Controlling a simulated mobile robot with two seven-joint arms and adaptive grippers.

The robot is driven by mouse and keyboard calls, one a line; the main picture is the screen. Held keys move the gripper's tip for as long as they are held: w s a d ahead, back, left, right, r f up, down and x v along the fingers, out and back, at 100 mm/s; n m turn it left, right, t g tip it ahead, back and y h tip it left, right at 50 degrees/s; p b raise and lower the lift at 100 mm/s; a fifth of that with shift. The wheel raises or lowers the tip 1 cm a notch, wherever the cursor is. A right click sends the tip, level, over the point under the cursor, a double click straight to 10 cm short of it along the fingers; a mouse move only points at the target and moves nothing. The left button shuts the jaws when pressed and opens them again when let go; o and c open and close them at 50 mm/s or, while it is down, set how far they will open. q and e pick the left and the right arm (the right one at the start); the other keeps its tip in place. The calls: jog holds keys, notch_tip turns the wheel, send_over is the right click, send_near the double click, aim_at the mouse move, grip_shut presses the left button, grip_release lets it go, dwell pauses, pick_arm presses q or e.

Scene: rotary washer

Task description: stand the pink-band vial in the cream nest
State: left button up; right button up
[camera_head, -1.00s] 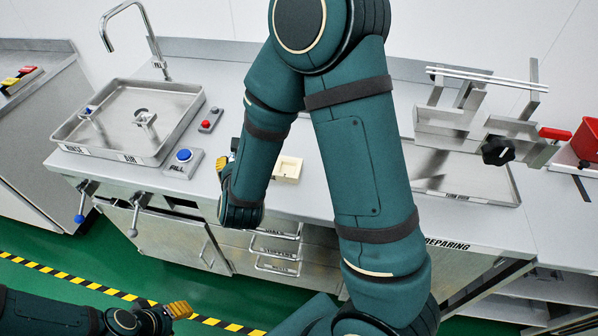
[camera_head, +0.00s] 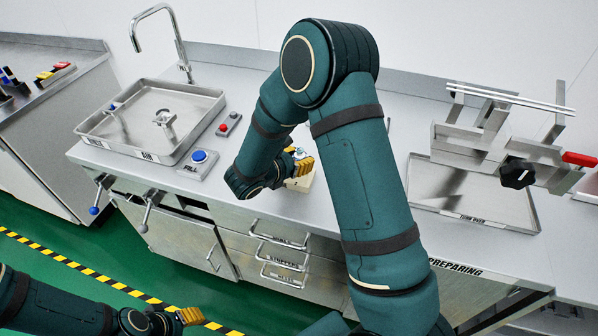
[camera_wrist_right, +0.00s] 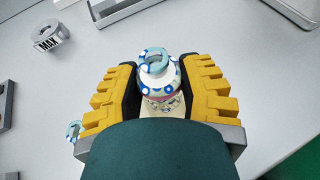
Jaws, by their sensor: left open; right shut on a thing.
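The pink-band vial (camera_wrist_right: 158,72) has a white and blue patterned top with a pale blue ring, and a bit of pink shows below. My right gripper (camera_head: 299,165) is shut on it; in the right wrist view the yellow fingers flank it. The cream nest (camera_head: 303,184) is on the counter directly under this gripper, partly hidden by it. Cream also shows below the vial in the wrist view. Whether the vial's base is inside the nest or above it is hidden. My left gripper (camera_head: 190,316) is open and empty, low over the floor.
A sink tray (camera_head: 190,100) with a faucet is at the left. A blue button box (camera_head: 198,163) and a red button box (camera_head: 229,123) stand between sink and nest. A metal rack (camera_head: 500,150) over a flat tray (camera_head: 440,190) is at the right.

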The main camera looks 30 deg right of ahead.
jog(key=shift+f+b, duration=0.3)
jog(key=shift+f, duration=1.7)
jog(key=shift+f, duration=0.15)
jog(key=o, duration=1.1)
jog(key=shift+a+r, duration=0.2)
jog(key=shift+r, duration=0.1)
jog(key=p+v, duration=0.1)
jog(key=v, duration=1)
jog(key=shift+s+a, duration=0.1)
jog(key=shift+a, duration=0.15)
